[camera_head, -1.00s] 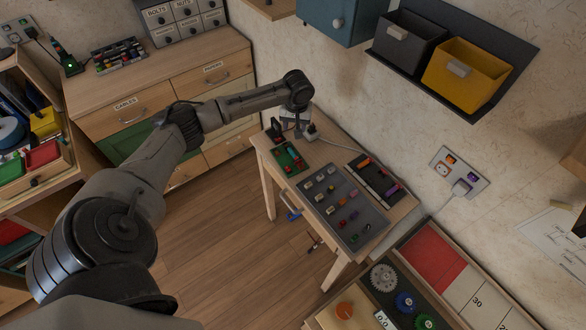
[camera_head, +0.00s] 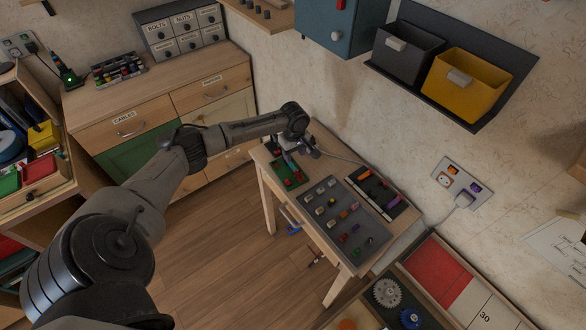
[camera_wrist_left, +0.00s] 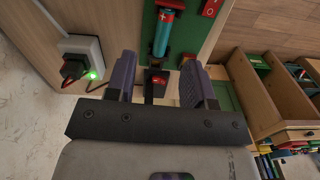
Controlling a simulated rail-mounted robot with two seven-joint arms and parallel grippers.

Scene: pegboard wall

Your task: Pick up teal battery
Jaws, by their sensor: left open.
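The teal battery (camera_wrist_left: 162,34), with a red end marked with a plus, lies in a dark holder on a green board (camera_wrist_left: 209,40) in the left wrist view. My left gripper (camera_wrist_left: 157,68) is open, with its two dark fingers either side of the battery's line and the battery just beyond the tips. Nothing is held between them. In the head view the left gripper (camera_head: 287,154) points down over the far end of the green board (camera_head: 298,183) on the small table. The battery is too small to tell there. My right gripper is not in view.
A white socket block (camera_wrist_left: 82,58) with a black plug and green light stands beside the board. A grey tray (camera_head: 366,240) with several small parts and a dark tray (camera_head: 402,208) share the table. A red switch (camera_wrist_left: 157,79) sits near the fingers.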

